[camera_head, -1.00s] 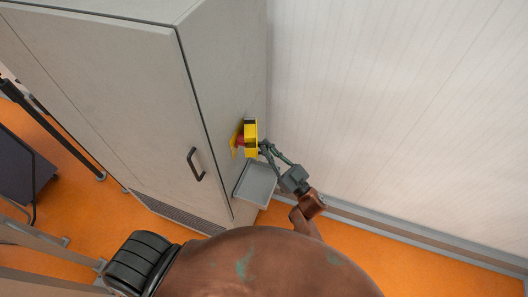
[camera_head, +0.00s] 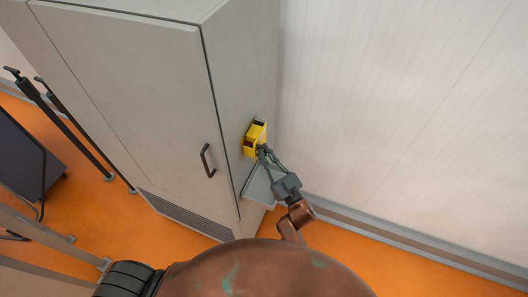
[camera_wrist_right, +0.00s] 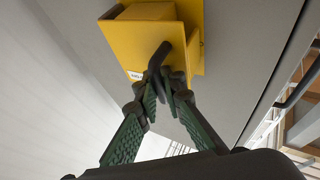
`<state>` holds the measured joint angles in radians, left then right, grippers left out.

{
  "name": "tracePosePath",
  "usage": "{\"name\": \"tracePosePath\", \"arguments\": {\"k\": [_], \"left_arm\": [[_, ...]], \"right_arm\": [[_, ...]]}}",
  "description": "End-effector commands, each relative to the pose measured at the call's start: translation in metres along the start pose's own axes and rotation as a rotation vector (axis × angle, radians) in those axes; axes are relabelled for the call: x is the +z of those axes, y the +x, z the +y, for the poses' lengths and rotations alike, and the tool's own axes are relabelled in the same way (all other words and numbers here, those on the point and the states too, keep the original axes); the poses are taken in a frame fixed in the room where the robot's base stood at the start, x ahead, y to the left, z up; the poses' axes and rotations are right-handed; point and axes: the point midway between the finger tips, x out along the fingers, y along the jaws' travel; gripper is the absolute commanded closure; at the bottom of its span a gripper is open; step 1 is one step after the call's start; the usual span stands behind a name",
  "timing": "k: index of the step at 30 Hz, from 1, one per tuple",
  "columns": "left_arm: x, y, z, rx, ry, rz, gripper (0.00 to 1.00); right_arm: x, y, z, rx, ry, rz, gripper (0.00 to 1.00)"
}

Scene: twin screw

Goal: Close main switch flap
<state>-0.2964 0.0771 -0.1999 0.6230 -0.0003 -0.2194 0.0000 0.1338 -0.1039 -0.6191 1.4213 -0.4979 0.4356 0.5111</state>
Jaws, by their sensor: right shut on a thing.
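The main switch is a yellow box (camera_head: 256,136) on the right side wall of the grey cabinet. Its yellow flap (camera_wrist_right: 151,48) also shows large in the right wrist view, with a small white label; it lies over or close to the box front, and I cannot tell whether it is fully shut. My right gripper (camera_head: 264,151) is at the box's lower right edge. In the right wrist view, the fingers of my right gripper (camera_wrist_right: 166,82) come together at the flap's lower part, around a dark piece there. No red knob shows now. My left gripper is out of view.
A grey tray-like shelf (camera_head: 258,188) juts from the cabinet side just below the switch. The cabinet door (camera_head: 150,110) has a dark handle (camera_head: 208,160). A white panelled wall (camera_head: 400,110) stands close on the right. Orange floor (camera_head: 350,242) is bare below.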

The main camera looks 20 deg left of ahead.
Motion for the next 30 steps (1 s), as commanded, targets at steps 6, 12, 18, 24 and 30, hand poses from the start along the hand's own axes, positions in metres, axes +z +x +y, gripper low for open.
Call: {"name": "tracePosePath", "arguments": {"k": [6, 12, 18, 24, 30], "left_arm": [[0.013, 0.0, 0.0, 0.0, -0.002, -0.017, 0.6], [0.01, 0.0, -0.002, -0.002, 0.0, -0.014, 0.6], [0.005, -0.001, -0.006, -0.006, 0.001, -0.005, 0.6], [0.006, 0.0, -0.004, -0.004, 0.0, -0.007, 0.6], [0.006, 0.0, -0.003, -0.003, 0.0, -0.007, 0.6]], "right_arm": [[0.003, -0.002, -0.004, -0.005, 0.003, -0.002, 0.9], [0.002, -0.001, -0.003, -0.004, 0.002, -0.002, 0.85], [0.002, -0.003, -0.002, -0.003, 0.001, -0.002, 0.85], [0.002, -0.029, -0.001, -0.001, 0.002, -0.003, 0.85], [0.002, -0.072, -0.002, -0.003, 0.001, -0.004, 0.85]]}}
